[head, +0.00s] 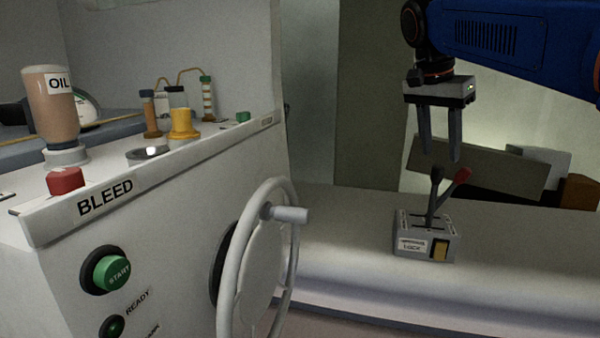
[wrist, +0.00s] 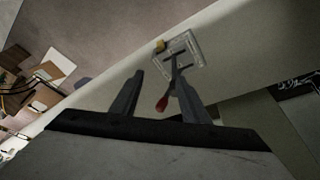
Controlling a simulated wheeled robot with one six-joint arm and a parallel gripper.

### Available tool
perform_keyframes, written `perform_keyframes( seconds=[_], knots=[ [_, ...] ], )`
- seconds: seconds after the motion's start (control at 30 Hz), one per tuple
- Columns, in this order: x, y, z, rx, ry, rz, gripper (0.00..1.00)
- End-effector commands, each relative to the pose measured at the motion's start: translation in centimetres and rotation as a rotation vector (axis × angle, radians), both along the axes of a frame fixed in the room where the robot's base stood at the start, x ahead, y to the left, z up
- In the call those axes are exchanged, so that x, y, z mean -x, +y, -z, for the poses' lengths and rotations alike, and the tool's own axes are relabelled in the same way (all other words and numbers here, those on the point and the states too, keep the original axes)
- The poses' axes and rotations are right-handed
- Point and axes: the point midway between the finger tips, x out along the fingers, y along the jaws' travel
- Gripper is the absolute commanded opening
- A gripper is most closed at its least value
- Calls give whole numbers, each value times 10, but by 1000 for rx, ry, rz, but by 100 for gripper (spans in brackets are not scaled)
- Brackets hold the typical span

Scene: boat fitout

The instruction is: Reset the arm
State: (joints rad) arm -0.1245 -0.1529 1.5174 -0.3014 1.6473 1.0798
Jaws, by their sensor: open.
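My gripper (head: 440,160) hangs at the right of the head view with its two fingers pointing down. In the wrist view the box (wrist: 186,50) lies beyond my gripper (wrist: 160,85), and the red knob (wrist: 162,104) shows between the fingers. Whether any finger touches a lever cannot be told.
A white console (head: 150,190) marked BLEED stands at left, with an oil bottle (head: 50,105), a red button (head: 65,180), a yellow part (head: 184,123) and a green START button (head: 110,270). A handwheel (head: 233,265) juts from its side. A tilted board (head: 480,167) stands behind the levers.

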Motion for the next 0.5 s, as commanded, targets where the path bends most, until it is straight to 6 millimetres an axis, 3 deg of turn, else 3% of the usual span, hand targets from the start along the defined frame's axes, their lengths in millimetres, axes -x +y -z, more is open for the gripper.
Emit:
perform_keyframes(
  seconds=[0.03,0.27,0.5],
  knots=[
    [15,-2,11,-6,2,-49,41],
    [69,-2,71,-25,8,-305,41],
    [128,2,142,-30,-10,-554,41]
  ],
)
